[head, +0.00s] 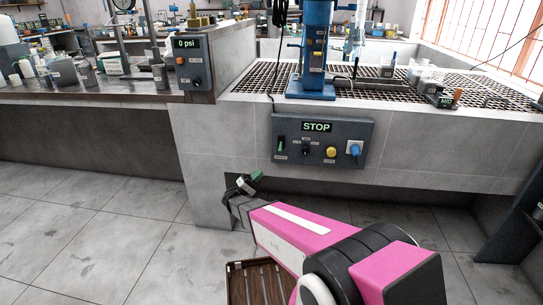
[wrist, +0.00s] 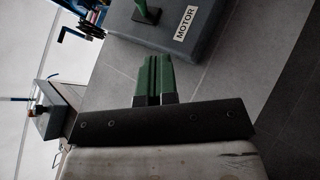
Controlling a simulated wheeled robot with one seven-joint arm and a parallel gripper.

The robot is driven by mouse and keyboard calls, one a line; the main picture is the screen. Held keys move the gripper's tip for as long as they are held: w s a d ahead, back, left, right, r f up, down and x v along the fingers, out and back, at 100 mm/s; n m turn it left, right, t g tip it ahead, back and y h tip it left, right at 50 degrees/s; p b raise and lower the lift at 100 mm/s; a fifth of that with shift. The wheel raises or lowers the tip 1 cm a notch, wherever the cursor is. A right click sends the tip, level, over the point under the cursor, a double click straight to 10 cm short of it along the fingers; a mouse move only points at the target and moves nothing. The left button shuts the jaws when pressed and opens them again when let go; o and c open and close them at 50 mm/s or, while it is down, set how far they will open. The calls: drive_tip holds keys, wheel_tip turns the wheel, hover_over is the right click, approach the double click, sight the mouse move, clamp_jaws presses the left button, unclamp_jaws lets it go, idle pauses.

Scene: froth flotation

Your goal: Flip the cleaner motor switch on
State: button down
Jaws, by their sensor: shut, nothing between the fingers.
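The dark grey control panel (head: 343,127) is on the front of the tiled bench, with a lit display reading STOP (head: 316,127). A green switch (head: 281,142) is at its left end. In the wrist view, the green switch lever (wrist: 148,13) stands out from the panel (wrist: 165,43) beside a white label reading MOTOR (wrist: 187,23). My gripper (head: 256,175) is below and left of the panel, apart from the switch. Its green fingertips are together and empty, and they show in the wrist view (wrist: 153,78) below the lever, with a gap between.
A blue machine stand (head: 313,85) rises above. A 0 psi box (head: 190,62) is at upper left. A wooden crate (head: 241,268) is below my arm.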

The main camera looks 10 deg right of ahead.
sight(274, 156)
drive_tip(key=shift+w+a+t+h, duration=0.25)
drive_tip(key=shift+a+t, duration=0.05)
drive_tip(key=shift+a, duration=0.3)
drive_tip(key=shift+w+a+t+h, duration=0.2)
drive_tip(key=shift+a+t+h, duration=0.1)
drive_tip(key=shift+a, duration=0.25)
drive_tip(key=shift+s+d+x, duration=0.2)
drive_tip(key=shift+s+x, duration=0.25)
drive_tip(key=shift+x, duration=1.7)
drive_tip(key=shift+s+d+x, duration=0.15)
drive_tip(key=shift+s+x, duration=0.3)
drive_tip(key=shift+x, duration=1.7)
drive_tip(key=shift+s+d+x, duration=0.2)
drive_tip(key=shift+s+x, duration=0.25)
drive_tip(key=shift+x, duration=1.7)
drive_tip(key=shift+f, duration=0.1)
